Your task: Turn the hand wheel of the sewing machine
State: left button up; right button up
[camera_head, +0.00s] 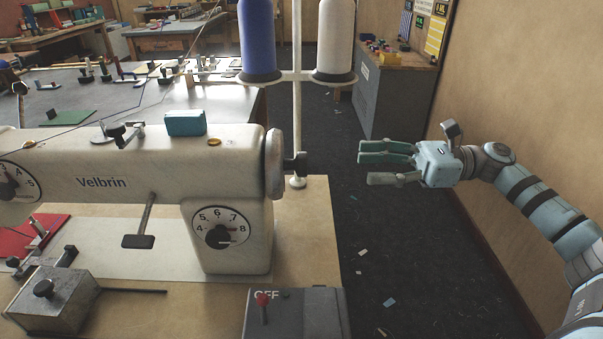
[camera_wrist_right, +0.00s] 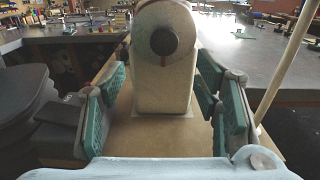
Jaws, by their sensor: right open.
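The cream sewing machine (camera_head: 130,185), marked "Velbrin", stands on a wooden table at the left of the head view. Its pale hand wheel (camera_head: 274,164) is on the machine's right end, with a dark hub facing right. My right gripper (camera_head: 366,166) is open and empty, to the right of the wheel and apart from it, fingers pointing left at it. In the right wrist view the hand wheel (camera_wrist_right: 165,38) shows face-on beyond the open fingers (camera_wrist_right: 163,72), a little above their middle. My left gripper is not in view.
A thread stand with a white post (camera_head: 297,110) carries a blue spool (camera_head: 257,35) and a white spool (camera_head: 335,37) just behind the wheel. A switch box (camera_head: 296,313) with a red lever sits at the table's front. A wall is at the right.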

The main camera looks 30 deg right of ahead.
aim_at(302, 162)
jog(key=p+x, duration=0.1)
jog(key=x, duration=0.3)
jog(key=p+x, duration=0.1)
jog(key=x, duration=0.3)
jog(key=p+x, duration=0.1)
jog(key=x, duration=0.4)
jog(key=shift+w+r, duration=0.15)
jog(key=shift+w, duration=0.2)
jog(key=shift+d, duration=0.1)
jog(key=shift+c, duration=0.6)
jog(key=c, duration=1)
jog(key=m, duration=0.2)
jog(key=shift+w+m, duration=0.1)
jog(key=shift+m, duration=0.2)
